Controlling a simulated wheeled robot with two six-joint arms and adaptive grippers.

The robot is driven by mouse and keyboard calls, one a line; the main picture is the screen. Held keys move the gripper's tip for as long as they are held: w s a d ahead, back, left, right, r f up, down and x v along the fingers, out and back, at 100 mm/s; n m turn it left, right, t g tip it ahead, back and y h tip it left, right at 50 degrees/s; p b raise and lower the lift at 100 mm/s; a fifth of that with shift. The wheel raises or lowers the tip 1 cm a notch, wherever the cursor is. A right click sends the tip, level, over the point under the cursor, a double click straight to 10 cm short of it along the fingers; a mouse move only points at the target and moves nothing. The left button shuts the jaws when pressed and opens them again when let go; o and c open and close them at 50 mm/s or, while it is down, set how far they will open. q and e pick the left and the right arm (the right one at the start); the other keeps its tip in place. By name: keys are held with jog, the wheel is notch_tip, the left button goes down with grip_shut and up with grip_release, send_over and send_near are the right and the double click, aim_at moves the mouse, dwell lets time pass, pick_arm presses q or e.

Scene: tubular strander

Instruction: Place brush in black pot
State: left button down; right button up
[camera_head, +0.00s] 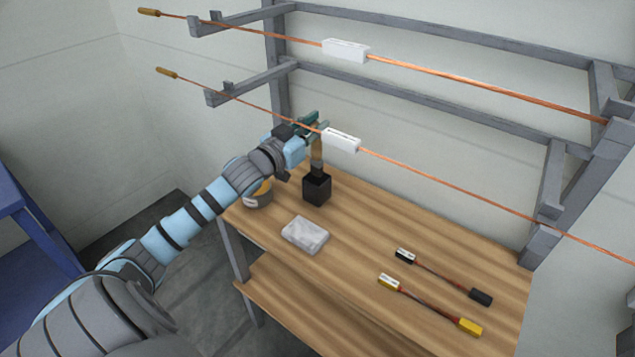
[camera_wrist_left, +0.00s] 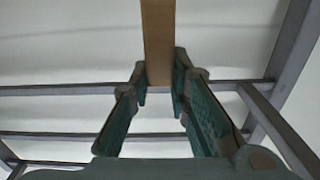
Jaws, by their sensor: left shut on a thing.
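The black pot (camera_head: 317,190) stands upright on the wooden table, near its far left part. The brush (camera_head: 317,153) hangs upright over the pot, with a light brown handle and a dark lower end. That lower end is right at the pot's mouth; I cannot tell whether it is inside or just above. My left gripper (camera_head: 315,127) is shut on the brush's handle, above the pot. In the left wrist view the handle (camera_wrist_left: 158,45) shows between the two fingertips (camera_wrist_left: 159,82). My right gripper is not in view.
A round container (camera_head: 258,197) stands left of the pot, partly behind my arm. A grey-white block (camera_head: 305,235) and two cables, black-ended (camera_head: 445,277) and yellow-ended (camera_head: 430,306), lie on the table (camera_head: 375,235). A copper rod with a white block (camera_head: 341,141) runs close to my gripper.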

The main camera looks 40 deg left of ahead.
aim_at(314, 155)
pick_arm(q)
notch_tip(314, 155, down, 8)
jog(key=shift+b, duration=1)
jog(key=shift+r, duration=0.15)
jog(key=c, duration=1.5)
grip_release()
